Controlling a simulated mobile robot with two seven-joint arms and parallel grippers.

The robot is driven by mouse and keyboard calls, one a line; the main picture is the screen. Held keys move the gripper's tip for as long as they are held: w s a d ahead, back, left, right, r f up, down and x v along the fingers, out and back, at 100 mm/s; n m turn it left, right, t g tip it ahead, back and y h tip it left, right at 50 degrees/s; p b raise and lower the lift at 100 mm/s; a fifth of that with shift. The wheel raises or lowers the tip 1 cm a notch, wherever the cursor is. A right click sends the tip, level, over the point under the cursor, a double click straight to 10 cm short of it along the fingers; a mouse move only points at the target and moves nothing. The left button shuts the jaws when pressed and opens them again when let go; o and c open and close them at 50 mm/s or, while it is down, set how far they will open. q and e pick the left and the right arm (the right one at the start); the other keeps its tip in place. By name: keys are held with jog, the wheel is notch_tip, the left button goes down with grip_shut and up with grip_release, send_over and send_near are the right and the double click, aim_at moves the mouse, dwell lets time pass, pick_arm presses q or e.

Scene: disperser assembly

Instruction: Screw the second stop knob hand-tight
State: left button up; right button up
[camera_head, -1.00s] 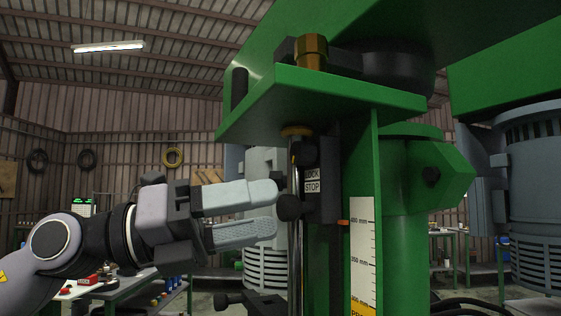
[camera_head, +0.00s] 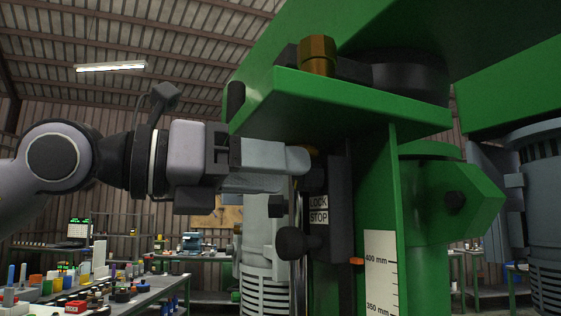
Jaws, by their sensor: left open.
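My left gripper (camera_head: 296,168) reaches in from the left, its fingers pointing right and overlapping each other in this view. It is open. Its fingertips are at the upper end of the vertical rod, beside the dark block with the LOCK / STOP label (camera_head: 318,209). A black round stop knob (camera_head: 290,243) stands out from the lower part of that block, below the fingers and apart from them. The upper knob is hidden behind the fingers, so I cannot tell whether they are around it or touching it. My right gripper is not in view.
The green machine frame (camera_head: 340,98) overhangs close above my fingers, with a brass fitting (camera_head: 317,54) on top. A millimetre scale (camera_head: 380,272) is right of the block. A cluttered workbench (camera_head: 150,292) stands at lower left. Open air lies left of the machine.

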pick_arm(q)
jog(key=shift+w+d, duration=0.3)
jog(key=shift+d, duration=0.3)
jog(key=c, duration=1)
jog(key=shift+c, duration=0.2)
